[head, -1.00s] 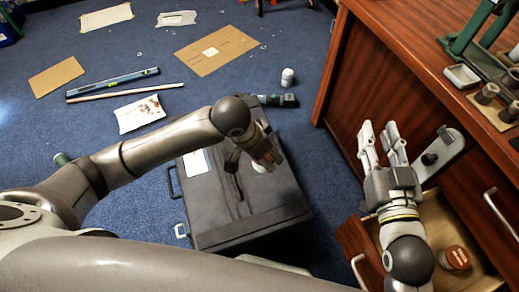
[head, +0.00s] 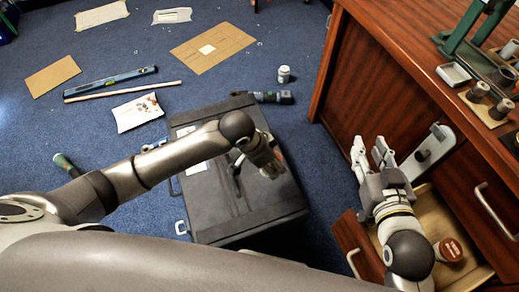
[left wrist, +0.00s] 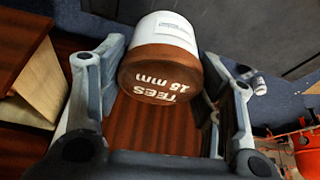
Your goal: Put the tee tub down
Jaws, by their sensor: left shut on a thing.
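The tee tub (left wrist: 165,65) is white with a brown lid lettered "TEES 15 mm". It sits between the fingers of my left gripper (left wrist: 165,52) in the left wrist view, lid facing the camera. In the head view my left gripper (head: 268,165) hangs above the black case (head: 220,205), and the tub is mostly hidden there. I cannot tell the gap between tub and case. My right gripper (head: 370,148) is open and empty, in front of the wooden bench and above the open drawer (head: 435,205).
Another brown-lidded tub (head: 448,250) lies in the drawer. A small white tub (head: 284,74) and a dark tool (head: 272,97) are on the floor behind the case. The wooden bench (head: 400,100) bounds the right. Open blue carpet (head: 215,90) lies left of it.

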